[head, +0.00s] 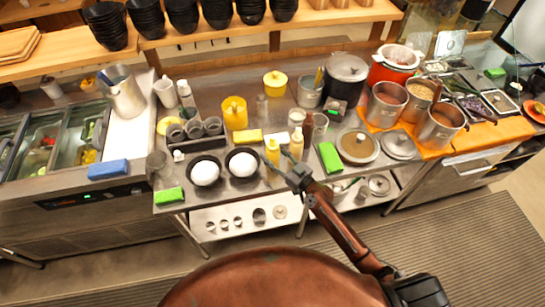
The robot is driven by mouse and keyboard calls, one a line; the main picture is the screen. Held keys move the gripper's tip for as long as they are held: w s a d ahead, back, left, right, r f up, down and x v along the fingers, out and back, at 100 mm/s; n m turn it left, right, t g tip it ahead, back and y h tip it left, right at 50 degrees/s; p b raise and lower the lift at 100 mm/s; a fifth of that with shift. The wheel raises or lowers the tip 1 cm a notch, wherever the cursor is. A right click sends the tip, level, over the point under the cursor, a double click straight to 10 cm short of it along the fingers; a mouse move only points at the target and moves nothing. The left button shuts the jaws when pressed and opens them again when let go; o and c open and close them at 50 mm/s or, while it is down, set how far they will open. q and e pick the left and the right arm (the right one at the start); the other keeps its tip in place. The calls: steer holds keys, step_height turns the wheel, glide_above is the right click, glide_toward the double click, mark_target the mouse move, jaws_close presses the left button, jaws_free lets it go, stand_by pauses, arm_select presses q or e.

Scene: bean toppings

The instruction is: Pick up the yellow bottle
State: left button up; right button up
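Two yellow bottles stand near the front edge of the steel counter: one (272,149) and, a little to its right, another (296,145). My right gripper (277,162) reaches in from the lower right. Its fingers appear spread, with the tips close to the lower parts of the two bottles. I cannot tell whether it touches either bottle. Nothing visible is held in it. My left gripper is not in view.
Two black bowls with white contents (205,172) stand left of the bottles. A yellow block (248,136) and yellow pitcher (235,113) stand behind. The counter is crowded.

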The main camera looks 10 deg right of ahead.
steer(key=shift+r, duration=0.1)
steer(key=c, duration=0.4)
steer(key=shift+c, duration=0.2)
steer(key=shift+r, duration=0.65)
steer(key=s+a+r+p, duration=0.2)
steer(key=s+a+r, duration=0.1)
steer(key=s+r, duration=0.8)
steer(key=s, duration=0.2)
steer(key=shift+s+r+p, duration=0.3)
steer(key=shift+r+p, duration=0.05)
